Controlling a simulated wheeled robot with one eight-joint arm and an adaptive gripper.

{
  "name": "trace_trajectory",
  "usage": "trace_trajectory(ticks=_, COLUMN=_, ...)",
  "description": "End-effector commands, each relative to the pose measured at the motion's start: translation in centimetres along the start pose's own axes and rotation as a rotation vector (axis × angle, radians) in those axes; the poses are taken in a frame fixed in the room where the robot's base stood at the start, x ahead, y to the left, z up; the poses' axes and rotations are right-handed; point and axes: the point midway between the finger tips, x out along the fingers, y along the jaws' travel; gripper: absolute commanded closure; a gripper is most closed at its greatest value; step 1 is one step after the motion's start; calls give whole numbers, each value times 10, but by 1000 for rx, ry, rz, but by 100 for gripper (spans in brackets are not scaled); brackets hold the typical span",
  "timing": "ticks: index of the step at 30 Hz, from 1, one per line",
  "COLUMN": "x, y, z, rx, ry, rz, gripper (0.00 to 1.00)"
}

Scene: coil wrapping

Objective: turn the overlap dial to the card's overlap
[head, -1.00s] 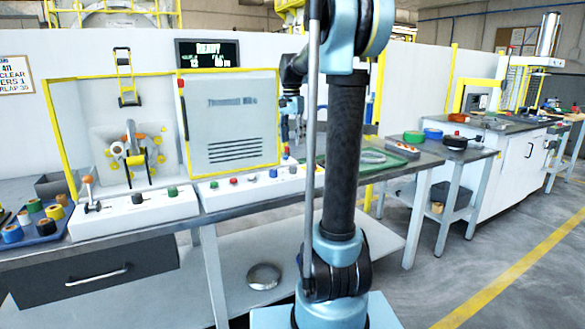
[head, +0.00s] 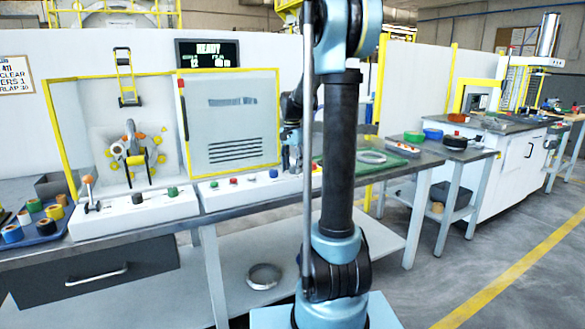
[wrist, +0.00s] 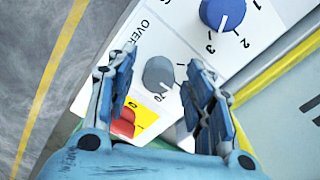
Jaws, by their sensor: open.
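The overlap dial (wrist: 159,73) is a grey round knob on a white panel in the wrist view, beside lettering that starts "OVER". In the head view my gripper (head: 291,158) is low over the right end of the white control panel (head: 235,191), and the dial cannot be made out.
A blue dial (wrist: 222,12) marked 1, 2, 3 sits above the grey one. A red button (wrist: 122,123) on a yellow plate lies close to the left finger. A hinged door (head: 232,120) stands behind the panel. A green mat (head: 385,158) lies to the right.

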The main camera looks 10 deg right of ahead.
Motion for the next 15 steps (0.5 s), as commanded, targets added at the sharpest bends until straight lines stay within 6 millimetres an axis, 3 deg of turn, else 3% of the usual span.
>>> trace_trajectory(ticks=5, x=0, y=0, z=0, rx=0, ry=0, rz=0, gripper=55)
trace_trajectory(ticks=10, x=0, y=0, z=0, rx=0, ry=0, rz=0, gripper=93)
trace_trajectory(ticks=11, x=0, y=0, z=0, rx=0, ry=0, rz=0, gripper=97)
trace_trajectory(ticks=15, x=0, y=0, z=0, rx=-1, ry=0, rz=-1, gripper=97)
